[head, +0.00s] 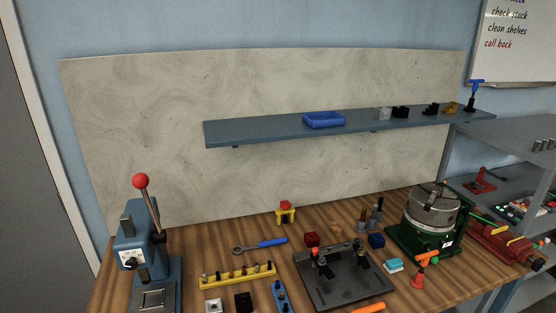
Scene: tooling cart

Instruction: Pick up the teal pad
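The teal pad (393,266) is a small block with a pale top face and teal sides. It lies flat on the wooden bench, right of the dark fixture plate and left of the green rotary machine. An orange-red cone-shaped item stands just to its right, apart from it. Nothing covers the pad. My gripper is not in view.
The dark fixture plate (345,284) with upright clamps is left of the pad. The green machine (433,222) stands behind right, and the orange-red cone (419,279) is close by. A blue lever press (146,256) stands far left. A shelf (270,131) overhangs the back.

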